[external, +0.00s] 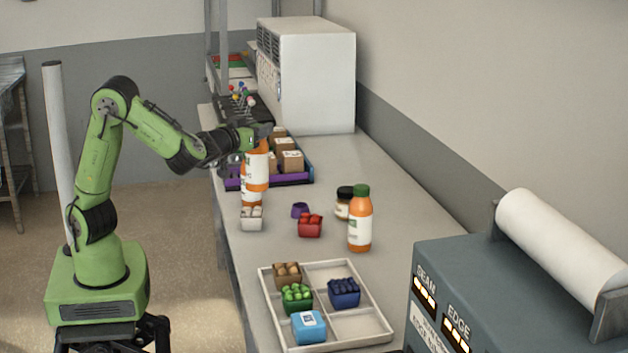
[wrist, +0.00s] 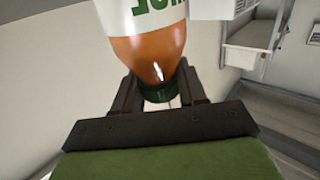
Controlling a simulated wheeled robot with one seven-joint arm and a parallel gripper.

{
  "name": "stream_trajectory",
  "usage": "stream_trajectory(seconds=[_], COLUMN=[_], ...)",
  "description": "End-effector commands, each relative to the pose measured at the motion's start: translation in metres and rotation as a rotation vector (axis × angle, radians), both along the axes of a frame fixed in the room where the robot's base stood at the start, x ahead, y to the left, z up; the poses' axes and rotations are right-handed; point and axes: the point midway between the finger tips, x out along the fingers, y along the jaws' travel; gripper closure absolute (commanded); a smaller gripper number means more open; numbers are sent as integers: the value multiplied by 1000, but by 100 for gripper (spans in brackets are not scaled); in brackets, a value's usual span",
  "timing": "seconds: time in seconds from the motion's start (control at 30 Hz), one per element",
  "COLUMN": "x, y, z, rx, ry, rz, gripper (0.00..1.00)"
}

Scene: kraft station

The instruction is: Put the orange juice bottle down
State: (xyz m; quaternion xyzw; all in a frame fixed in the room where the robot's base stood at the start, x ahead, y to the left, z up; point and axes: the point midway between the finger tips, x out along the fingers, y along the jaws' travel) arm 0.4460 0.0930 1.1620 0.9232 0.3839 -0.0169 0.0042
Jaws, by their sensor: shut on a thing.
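My gripper (external: 260,132) is shut on the top of an orange juice bottle (external: 256,183), an orange bottle with white label areas. The bottle hangs roughly upright below the gripper in the external view, over the left edge side of the counter. I cannot tell whether its base touches the counter. In the wrist view, the bottle (wrist: 150,50) has a green cap, held between the two dark fingers of my gripper (wrist: 160,92). A similar orange bottle (external: 360,222) with a green cap stands on the counter to the right.
A white carton (external: 251,221) sits just in front of the held bottle. A purple-edged tray (external: 295,180) with brown boxes lies behind it. A red carton (external: 310,228), purple ring (external: 300,210) and dark-lidded jar (external: 343,205) stand nearby. A divided white tray (external: 355,325) is in front.

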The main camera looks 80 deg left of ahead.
Motion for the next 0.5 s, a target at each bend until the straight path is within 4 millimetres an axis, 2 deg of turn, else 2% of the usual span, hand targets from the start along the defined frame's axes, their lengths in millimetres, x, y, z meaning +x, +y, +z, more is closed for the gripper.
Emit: stream_trajectory(seconds=[0.03,0.17,0.37,0.5], x=[-6,-14,-14,-15], y=[17,37,39,39], z=[5,17,-28,-49], rx=[-3,18,28,25], ry=[-14,-28,-20,-25], rz=[4,0,-2,-1], gripper=[100,100,100,100])
